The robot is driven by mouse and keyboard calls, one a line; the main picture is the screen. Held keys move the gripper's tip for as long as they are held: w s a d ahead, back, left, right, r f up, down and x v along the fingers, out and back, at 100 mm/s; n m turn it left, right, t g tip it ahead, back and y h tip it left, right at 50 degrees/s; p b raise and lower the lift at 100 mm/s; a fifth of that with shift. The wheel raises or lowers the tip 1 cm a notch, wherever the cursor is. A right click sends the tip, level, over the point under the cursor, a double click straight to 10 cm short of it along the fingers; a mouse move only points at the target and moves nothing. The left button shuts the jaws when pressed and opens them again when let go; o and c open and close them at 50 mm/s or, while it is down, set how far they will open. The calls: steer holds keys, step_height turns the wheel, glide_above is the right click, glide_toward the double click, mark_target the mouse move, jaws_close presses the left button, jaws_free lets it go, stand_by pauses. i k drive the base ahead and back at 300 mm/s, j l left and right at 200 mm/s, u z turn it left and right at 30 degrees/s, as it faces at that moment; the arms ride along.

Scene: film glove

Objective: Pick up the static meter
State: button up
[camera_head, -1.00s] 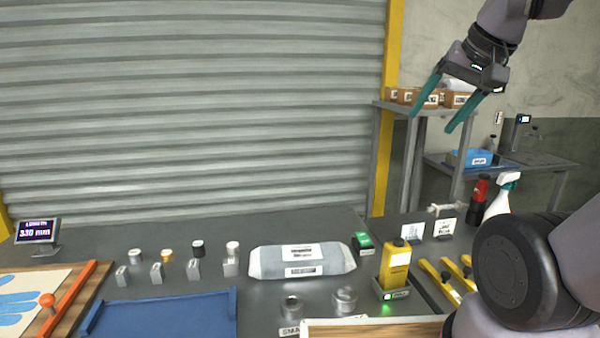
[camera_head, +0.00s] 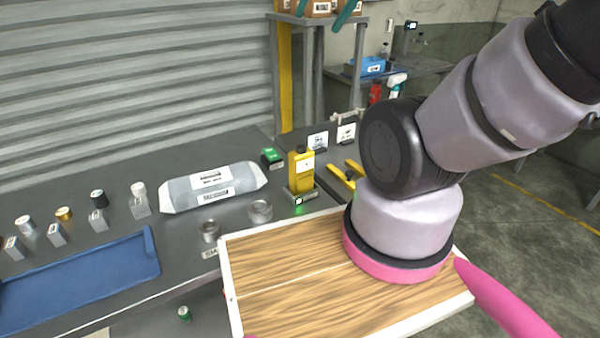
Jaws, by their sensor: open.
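A yellow boxy device with a white label and a dark top, which looks like the static meter (camera_head: 301,170), stands upright in a small grey dock (camera_head: 303,198) with a lit green light. It is on the grey bench, left of my arm. My gripper (camera_head: 322,15) shows only as two teal fingertips at the top edge. The rest of the gripper is out of frame.
A wrapped grey-white package (camera_head: 213,187) lies left of the dock, and a green-topped box (camera_head: 271,158) stands behind it. Yellow-handled tools (camera_head: 345,178) lie close on the right. Two metal cups (camera_head: 260,210) stand in front. A blue tray (camera_head: 80,280) is at left.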

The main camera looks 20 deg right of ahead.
mark_target(301, 160)
steer(key=k+j+z, duration=0.1)
steer(key=z, duration=0.35)
steer(key=k+j+z, duration=0.1)
steer(key=z, duration=0.35)
steer(key=k+j+z, duration=0.15)
steer(key=z, duration=0.25)
steer(key=k+j+z, duration=0.1)
steer(key=z, duration=0.35)
steer(key=k+j+u, duration=0.1)
steer(key=k+u, duration=0.4)
steer(key=k, duration=0.25)
steer(key=k+u, duration=0.45)
steer(key=i, duration=0.25)
